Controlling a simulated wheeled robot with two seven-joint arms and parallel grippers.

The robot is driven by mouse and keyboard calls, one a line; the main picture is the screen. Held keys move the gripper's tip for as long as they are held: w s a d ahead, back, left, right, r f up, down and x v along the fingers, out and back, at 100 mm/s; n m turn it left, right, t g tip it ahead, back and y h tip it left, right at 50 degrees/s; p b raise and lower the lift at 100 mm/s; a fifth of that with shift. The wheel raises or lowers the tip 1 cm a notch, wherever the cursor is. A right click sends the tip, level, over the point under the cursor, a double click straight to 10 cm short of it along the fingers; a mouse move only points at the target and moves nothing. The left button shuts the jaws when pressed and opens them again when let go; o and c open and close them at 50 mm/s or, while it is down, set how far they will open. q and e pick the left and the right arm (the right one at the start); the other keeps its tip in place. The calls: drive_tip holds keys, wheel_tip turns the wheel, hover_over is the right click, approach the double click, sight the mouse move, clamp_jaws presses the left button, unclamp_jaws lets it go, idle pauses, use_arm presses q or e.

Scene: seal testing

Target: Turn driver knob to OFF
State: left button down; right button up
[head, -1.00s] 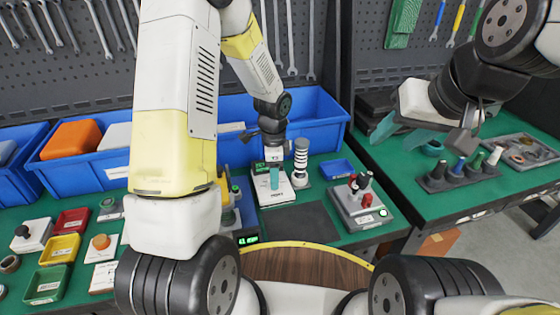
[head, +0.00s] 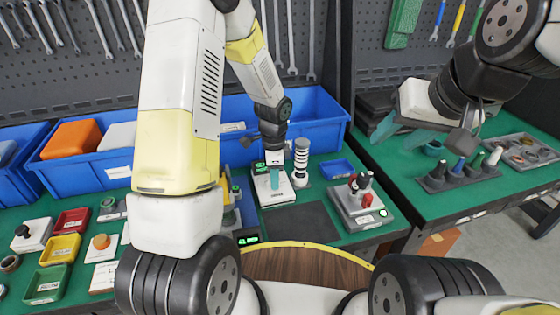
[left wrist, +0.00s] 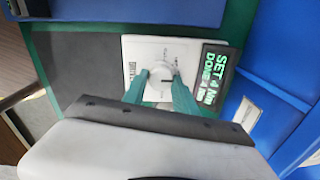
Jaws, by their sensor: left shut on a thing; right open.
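The driver unit is a white box (head: 266,197) on the green bench, with a dark display beside it. In the left wrist view its white round knob (left wrist: 158,84) has a dark pointer line. The lit green display (left wrist: 212,78) reads about "SET 4 Nm, DONE". My left gripper (head: 275,180) points down at the box. In the left wrist view its teal fingers (left wrist: 160,90) are shut on the knob, one on each side. The knob's OFF mark is not readable. My right gripper (head: 405,134) is open and empty, above the right bench.
A striped black-and-white cylinder (head: 301,160) stands just right of the driver box. A grey block with red and dark knobs (head: 360,205) is further right. Blue bins (head: 320,115) line the back. A dark mat (head: 303,222) lies clear in front.

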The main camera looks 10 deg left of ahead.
use_arm(q)
drive_tip(key=n, duration=0.3)
drive_tip(key=shift+w+n, duration=0.1)
drive_tip(key=shift+n, duration=2.1)
drive_tip(key=c, duration=1)
unclamp_jaws()
drive_tip(key=shift+d+r, duration=0.1)
drive_tip(key=shift+r, duration=3.85)
